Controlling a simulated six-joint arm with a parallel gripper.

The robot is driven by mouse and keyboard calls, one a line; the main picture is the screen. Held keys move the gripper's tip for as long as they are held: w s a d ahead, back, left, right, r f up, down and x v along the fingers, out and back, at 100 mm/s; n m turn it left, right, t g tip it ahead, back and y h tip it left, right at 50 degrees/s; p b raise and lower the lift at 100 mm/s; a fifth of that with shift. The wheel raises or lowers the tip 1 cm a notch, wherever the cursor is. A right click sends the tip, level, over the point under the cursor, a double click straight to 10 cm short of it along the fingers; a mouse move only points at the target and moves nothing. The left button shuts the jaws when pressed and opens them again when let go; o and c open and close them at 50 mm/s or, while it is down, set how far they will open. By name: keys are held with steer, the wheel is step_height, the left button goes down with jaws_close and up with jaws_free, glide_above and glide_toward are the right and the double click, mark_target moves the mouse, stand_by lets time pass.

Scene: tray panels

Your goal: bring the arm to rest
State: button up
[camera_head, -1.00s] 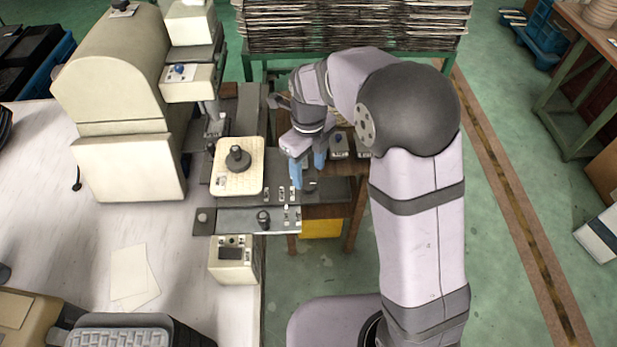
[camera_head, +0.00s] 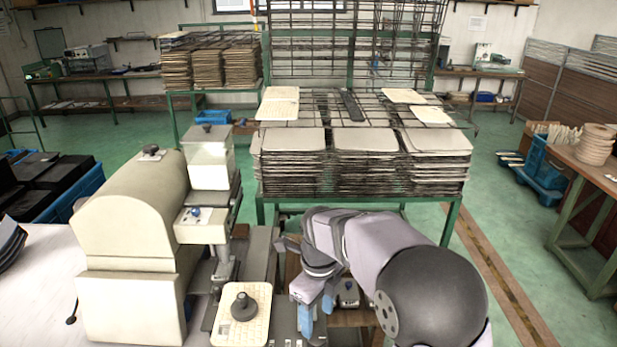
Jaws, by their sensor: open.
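My gripper (camera_head: 317,316) has two blue fingers pointing down, open, with nothing seen between them. It is in the lower middle of the head view, to the right of the cream panel (camera_head: 258,296) with a dark round knob. The panel lies flat on the machine's table. My arm bends over from the lower right, its dark round joint nearest the camera. The lower arm and base are out of frame.
A cream machine (camera_head: 130,262) stands left of the panel. A green-framed rack (camera_head: 447,222) with stacked panels stands behind my gripper. Green floor (camera_head: 520,225) is open at right, before a table with paper rolls (camera_head: 597,146).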

mark_target(321, 333)
steer(key=n, duration=0.5)
steer(key=shift+w+a+n, duration=0.1)
steer(key=shift+w+n, duration=0.2)
steer(key=shift+w, duration=0.05)
steer(key=shift+w+n+t, duration=0.2)
steer(key=shift+n+t, duration=0.1)
steer(key=shift+n, duration=0.8)
steer(key=shift+f+n, duration=0.15)
steer(key=shift+n, duration=0.95)
steer(key=s+f+n, duration=0.1)
steer(key=n, duration=0.2)
steer(key=s+f+n, duration=0.1)
steer(key=n, duration=0.2)
steer(key=s+f+n, duration=0.1)
steer(key=n, duration=0.1)
steer(key=shift+s+d+f+n, duration=0.1)
steer(key=shift+d+f+n, duration=0.2)
steer(key=shift+d+n, duration=0.1)
steer(key=s+d+f+n+g, duration=0.1)
steer(key=s+d+n, duration=0.3)
steer(key=s, duration=0.5)
steer(key=s+d+f+n+g, duration=0.1)
steer(key=s+d+f+n, duration=0.1)
steer(key=s+d+n, duration=0.45)
steer(key=r+m, duration=0.1)
steer(key=d+r+m+t, duration=0.1)
steer(key=s+r+m, duration=0.1)
steer(key=shift+d+r+m, duration=0.15)
steer(key=shift+m, duration=0.2)
